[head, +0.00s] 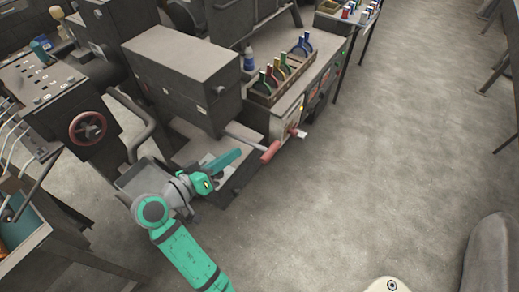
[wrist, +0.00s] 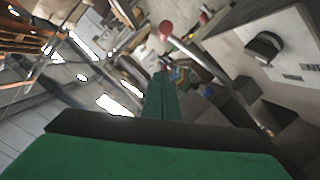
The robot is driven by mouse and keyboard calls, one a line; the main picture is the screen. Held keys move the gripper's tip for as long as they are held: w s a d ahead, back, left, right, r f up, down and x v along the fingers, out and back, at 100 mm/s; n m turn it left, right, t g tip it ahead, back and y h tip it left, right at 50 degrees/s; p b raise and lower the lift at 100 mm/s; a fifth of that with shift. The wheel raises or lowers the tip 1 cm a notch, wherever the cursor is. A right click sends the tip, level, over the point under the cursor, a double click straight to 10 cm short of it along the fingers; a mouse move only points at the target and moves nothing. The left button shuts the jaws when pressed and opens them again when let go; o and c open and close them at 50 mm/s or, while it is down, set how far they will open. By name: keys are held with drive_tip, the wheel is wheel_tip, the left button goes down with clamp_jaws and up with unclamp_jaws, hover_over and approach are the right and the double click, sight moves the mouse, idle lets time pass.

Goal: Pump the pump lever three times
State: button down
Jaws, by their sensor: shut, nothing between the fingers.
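The pump lever (head: 269,152) is a grey rod with a red handle, sticking out to the right from the foot of a big grey box-shaped machine. In the wrist view, a grey rod with a round red end (wrist: 165,27), likely this lever, lies beyond my fingers and slants down to the right. My gripper (head: 238,153) is teal, shut and empty, just left of the red handle. It appears apart from the lever, though the exact depth gap is hard to tell. My fingers also show in the wrist view (wrist: 161,85), pressed together.
The grey box-shaped machine (head: 185,75) stands behind my gripper. A console with a red handwheel (head: 88,128) is at the left. The floor (head: 370,150) on the right is clear.

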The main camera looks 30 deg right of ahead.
hover_over(259, 147)
drive_tip(key=s+a, duration=0.1)
drive_tip(key=a, duration=0.1)
wheel_tip(259, 147, down, 2)
drive_tip(key=shift+s+d+f, duration=0.25)
drive_tip(key=shift+s+f, duration=0.5)
drive_tip(key=shift+f, duration=0.25)
drive_tip(key=shift+s+d+f, duration=0.1)
drive_tip(key=shift+s+f, duration=0.3)
drive_tip(key=shift+f, duration=0.2)
